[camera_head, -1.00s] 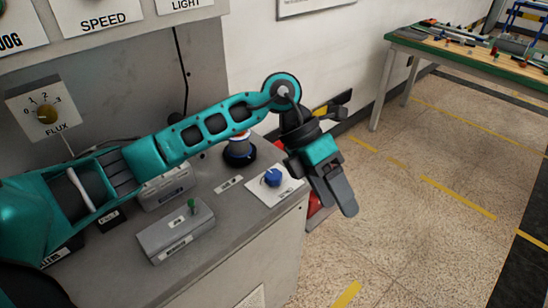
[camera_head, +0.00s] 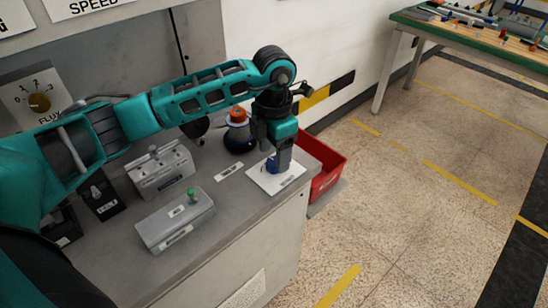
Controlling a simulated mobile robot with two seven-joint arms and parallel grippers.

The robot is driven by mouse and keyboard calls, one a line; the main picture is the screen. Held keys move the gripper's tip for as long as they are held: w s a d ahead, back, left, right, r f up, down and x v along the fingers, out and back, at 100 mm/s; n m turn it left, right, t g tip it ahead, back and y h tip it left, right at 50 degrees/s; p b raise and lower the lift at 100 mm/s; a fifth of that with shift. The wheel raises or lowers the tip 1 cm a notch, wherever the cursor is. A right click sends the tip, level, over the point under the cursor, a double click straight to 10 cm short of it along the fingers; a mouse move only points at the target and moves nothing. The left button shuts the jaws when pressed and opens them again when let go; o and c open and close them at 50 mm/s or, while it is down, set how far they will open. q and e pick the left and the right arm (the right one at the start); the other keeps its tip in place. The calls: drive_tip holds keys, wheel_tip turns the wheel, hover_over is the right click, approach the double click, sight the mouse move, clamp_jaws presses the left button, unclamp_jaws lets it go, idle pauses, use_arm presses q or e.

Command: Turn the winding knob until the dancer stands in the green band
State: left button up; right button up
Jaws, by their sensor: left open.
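The blue winding knob (camera_head: 271,166) stands on a white plate (camera_head: 262,182) near the right end of the grey bench top. My left gripper (camera_head: 278,166) points down at the knob, its fingers right over or around it and hiding much of it. The jaws are open; I cannot tell whether they touch the knob. The dancer and its green band are not visible in this view. My right gripper is not in view.
An orange-topped dark round device (camera_head: 239,135) stands behind the plate. A grey box with a green knob (camera_head: 176,220) and a grey switch unit (camera_head: 160,172) sit to the left. A red bin (camera_head: 327,172) stands beyond the bench's right end. The floor at right is clear.

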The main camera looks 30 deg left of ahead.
sight(275, 165)
use_arm(q)
drive_tip(key=shift+f, duration=1.35)
drive_tip(key=shift+c, duration=0.3)
drive_tip(key=c, duration=1)
